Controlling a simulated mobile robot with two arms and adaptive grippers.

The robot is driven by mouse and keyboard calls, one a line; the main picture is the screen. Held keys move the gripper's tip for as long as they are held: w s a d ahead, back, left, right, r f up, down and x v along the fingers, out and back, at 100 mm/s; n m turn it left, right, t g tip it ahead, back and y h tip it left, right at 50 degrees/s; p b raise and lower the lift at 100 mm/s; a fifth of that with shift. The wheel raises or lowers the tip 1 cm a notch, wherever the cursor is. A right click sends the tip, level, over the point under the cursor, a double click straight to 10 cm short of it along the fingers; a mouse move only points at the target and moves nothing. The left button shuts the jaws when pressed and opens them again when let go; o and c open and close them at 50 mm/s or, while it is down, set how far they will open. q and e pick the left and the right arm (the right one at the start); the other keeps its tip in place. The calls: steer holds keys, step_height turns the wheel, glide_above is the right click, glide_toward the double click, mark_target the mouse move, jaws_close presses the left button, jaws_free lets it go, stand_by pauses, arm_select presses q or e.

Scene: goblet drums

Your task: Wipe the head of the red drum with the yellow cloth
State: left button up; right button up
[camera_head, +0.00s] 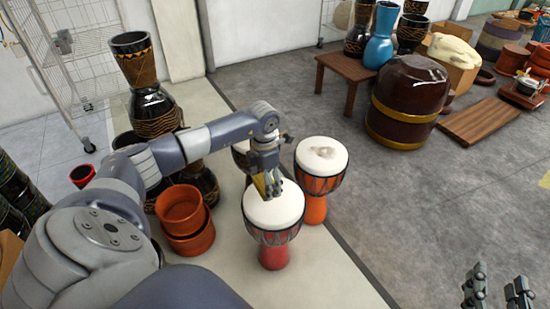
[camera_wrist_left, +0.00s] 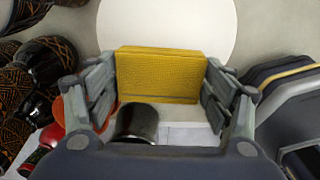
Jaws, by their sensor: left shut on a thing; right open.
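The red drum (camera_head: 273,257) stands upright on the floor, its white head (camera_head: 275,210) facing up. My left gripper (camera_head: 270,186) is over the far edge of that head, pointing down. It is shut on the yellow cloth (camera_wrist_left: 160,76), a folded block between the fingers in the left wrist view. In the head view only a sliver of the cloth shows (camera_head: 260,184). A white round head (camera_wrist_left: 170,22) lies behind the cloth in the wrist view. I cannot tell whether the cloth touches it. My right gripper (camera_head: 497,291) is open and empty at the lower right.
An orange drum (camera_head: 316,207) with a smudged white head stands close right of the red drum. Another drum is partly hidden behind my left gripper. Stacked terracotta pots (camera_head: 188,241) stand to the left.

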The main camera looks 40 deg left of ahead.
arm_select(q)
steer(key=shift+r+p, duration=0.45)
steer(key=shift+r, duration=0.2)
steer(key=shift+r+p, duration=0.45)
steer(key=shift+r, duration=0.2)
arm_select(e)
steer(key=s+d+f+g+h, duration=0.1)
steer(key=s+d+f+g, duration=0.2)
steer(key=f+g, duration=0.2)
steer(key=shift+s+f+h, duration=0.35)
steer(key=shift+f+h, duration=0.05)
steer(key=shift+f, duration=1.35)
